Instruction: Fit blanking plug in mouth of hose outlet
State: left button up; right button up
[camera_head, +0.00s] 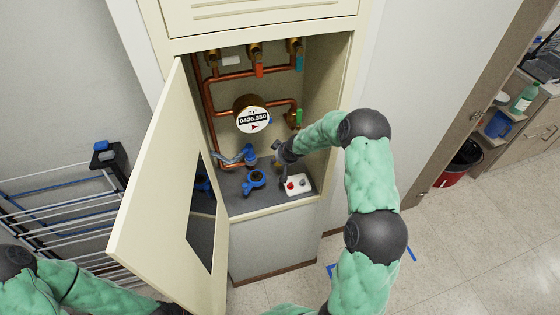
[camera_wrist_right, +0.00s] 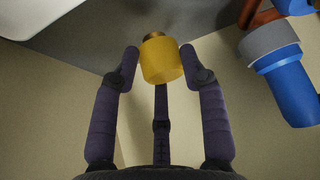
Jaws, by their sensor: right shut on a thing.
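The yellow plug (camera_wrist_right: 161,60), with a brass-coloured end, is between the fingertips of my right gripper (camera_wrist_right: 158,66), which is shut on it. In the head view, the right gripper (camera_head: 276,162) is inside the closet, above its grey floor, and the plug is mostly hidden. A blue fitting with a grey collar (camera_wrist_right: 285,85), seemingly the hose outlet, is to the right of the plug in the wrist view, apart from it. A blue fitting also shows left of the gripper in the head view (camera_head: 250,157). My left gripper (camera_head: 170,309) is barely visible at the bottom edge; its fingers cannot be made out.
The open closet door (camera_head: 155,190) stands on the left. A white tray (camera_head: 306,188) with a red piece and a grey piece is on the closet floor, near a blue part (camera_head: 255,179). Copper pipes (camera_head: 209,105) and a round meter (camera_head: 252,119) are behind.

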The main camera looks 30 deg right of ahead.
jog(key=shift+s+r, duration=0.15)
jog(key=shift+r, duration=0.6)
jog(key=s+a+r, duration=0.5)
jog(key=s+r, duration=0.7)
jog(key=shift+s+r, duration=0.15)
jog(key=shift+s, duration=0.2)
